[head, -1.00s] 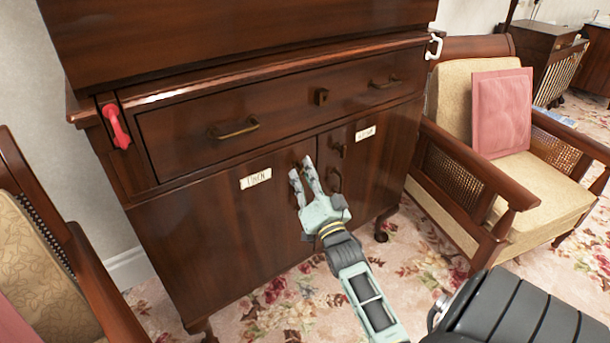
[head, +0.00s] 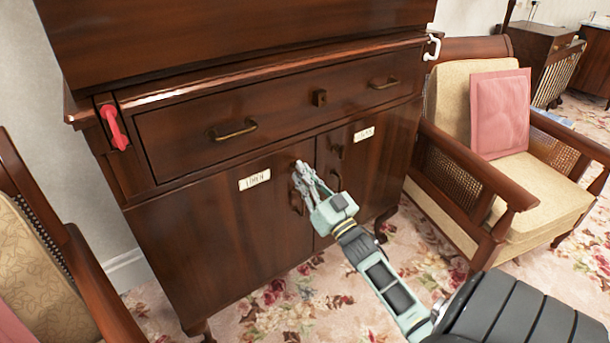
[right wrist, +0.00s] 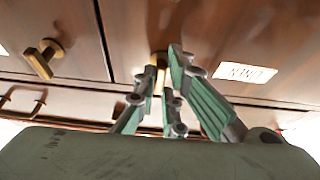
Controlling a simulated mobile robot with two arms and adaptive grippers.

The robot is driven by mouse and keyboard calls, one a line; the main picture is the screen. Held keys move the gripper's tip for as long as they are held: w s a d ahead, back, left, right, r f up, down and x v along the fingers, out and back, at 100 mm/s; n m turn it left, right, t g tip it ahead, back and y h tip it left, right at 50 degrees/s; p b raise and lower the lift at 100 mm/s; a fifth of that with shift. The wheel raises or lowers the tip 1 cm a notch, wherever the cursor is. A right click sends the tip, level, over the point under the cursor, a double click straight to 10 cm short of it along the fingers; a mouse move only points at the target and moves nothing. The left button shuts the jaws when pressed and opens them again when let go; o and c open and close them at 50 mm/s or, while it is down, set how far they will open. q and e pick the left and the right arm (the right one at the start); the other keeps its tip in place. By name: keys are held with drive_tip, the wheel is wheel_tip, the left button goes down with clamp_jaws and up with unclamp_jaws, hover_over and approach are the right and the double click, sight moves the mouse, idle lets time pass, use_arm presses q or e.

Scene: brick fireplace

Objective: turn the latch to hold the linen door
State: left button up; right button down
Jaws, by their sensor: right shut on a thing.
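The linen door (head: 220,225) is the left door of a dark wooden cabinet and looks closed. Its white label (head: 255,179) also shows upside down in the right wrist view (right wrist: 245,73). My right gripper (head: 302,172) is at this door's upper right corner. In the right wrist view its fingers are shut on the small brass latch (right wrist: 159,62), whose end shows between them. In the head view the fingers mostly hide this latch, and the door's handle below is partly hidden. My left gripper is not in view.
The right door has its own brass latch (head: 337,150) and handle (head: 336,179). A drawer (head: 280,112) with two handles is above the doors. A red handle (head: 116,128) is at the cabinet's left. Armchairs stand left (head: 60,240) and right (head: 470,190).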

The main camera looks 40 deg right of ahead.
idle(0.4)
drive_tip(key=c, duration=1.8)
unclamp_jaws()
drive_tip(key=shift+c, duration=0.2)
drive_tip(key=v, duration=1.2)
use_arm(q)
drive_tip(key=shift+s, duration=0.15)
use_arm(e)
drive_tip(key=shift+s+f, duration=0.1)
